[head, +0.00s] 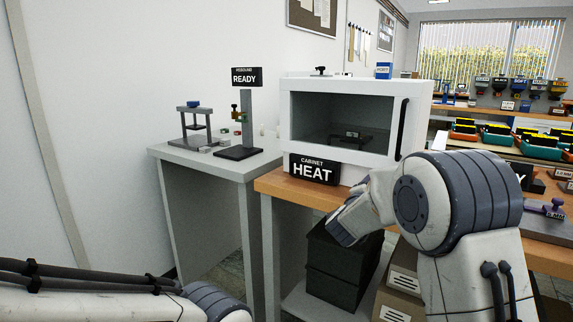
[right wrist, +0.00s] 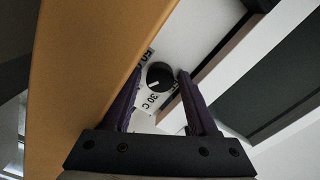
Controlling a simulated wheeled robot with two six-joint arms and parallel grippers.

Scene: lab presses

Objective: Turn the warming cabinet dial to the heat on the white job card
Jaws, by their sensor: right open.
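The white warming cabinet (head: 285,110) stands on a wooden bench in the head view, with a dark window and a black "CABINET HEAT" sign (head: 314,170) at its lower front. The black round dial (right wrist: 159,75) shows in the right wrist view, with a pale pointer line and a "30 C" label beside it; other label text is partly hidden. My right gripper (right wrist: 160,82) is open, its two purple fingers on either side of the dial; I cannot tell if they touch it. In the head view my right arm hides dial and gripper. I cannot make out the job card.
The wooden bench edge (right wrist: 88,65) runs close beside the right gripper. A black handle (head: 402,127) is on the cabinet front. Dark crates (head: 338,262) sit below the bench. A grey table (head: 205,162) with a "READY" stand (head: 246,120) is at left.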

